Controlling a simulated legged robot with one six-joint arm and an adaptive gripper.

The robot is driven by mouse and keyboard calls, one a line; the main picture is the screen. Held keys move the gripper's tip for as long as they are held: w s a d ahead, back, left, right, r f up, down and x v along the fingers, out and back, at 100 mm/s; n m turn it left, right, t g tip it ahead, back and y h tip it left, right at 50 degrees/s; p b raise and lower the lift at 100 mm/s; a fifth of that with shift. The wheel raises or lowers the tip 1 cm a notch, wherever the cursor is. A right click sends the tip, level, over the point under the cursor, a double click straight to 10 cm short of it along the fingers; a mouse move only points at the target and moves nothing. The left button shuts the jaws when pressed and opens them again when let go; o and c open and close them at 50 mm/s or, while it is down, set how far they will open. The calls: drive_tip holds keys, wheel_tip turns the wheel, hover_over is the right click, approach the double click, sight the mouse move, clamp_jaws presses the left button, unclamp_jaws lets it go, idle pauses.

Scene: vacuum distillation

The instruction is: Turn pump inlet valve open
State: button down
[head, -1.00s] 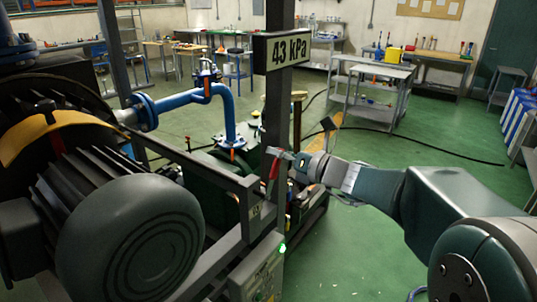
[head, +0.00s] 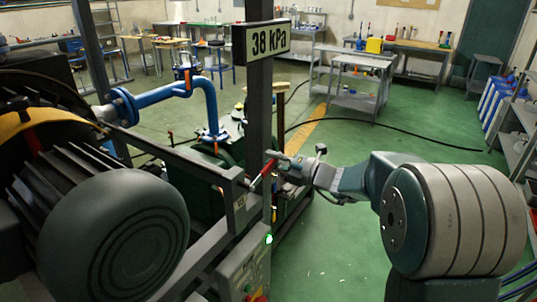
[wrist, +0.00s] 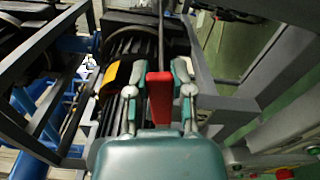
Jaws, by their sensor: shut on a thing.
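The pump inlet valve's red lever handle (head: 263,174) stands out beside the dark upright post in the head view, tilted. In the wrist view the red handle (wrist: 160,98) lies between the two fingers. My gripper (head: 277,163) comes in from the right and is shut on the handle; it also shows in the wrist view (wrist: 160,72). The valve body is hard to make out behind the post and frame. A sign on the post (head: 262,40) reads 38 kPa.
A large dark ribbed motor (head: 110,235) fills the left foreground. A blue pipe (head: 208,98) bends down behind the metal frame (head: 185,155). A control box (head: 243,268) with a green light sits below the post. Green floor (head: 335,240) is open to the right.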

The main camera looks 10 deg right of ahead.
drive_tip(key=shift+w+d+f+m, duration=0.1)
drive_tip(key=shift+d+f+m, duration=0.1)
drive_tip(key=shift+f+m, duration=0.25)
drive_tip(key=shift+w+d+f+m, duration=0.1)
drive_tip(key=shift+d+f+m, duration=0.05)
drive_tip(key=shift+f+m, duration=0.25)
drive_tip(key=c, duration=0.6)
unclamp_jaws()
drive_tip(key=shift+s+d, duration=0.1)
drive_tip(key=shift+o, duration=0.6)
drive_tip(key=shift+d, duration=0.15)
drive_tip(key=shift+r, duration=0.1)
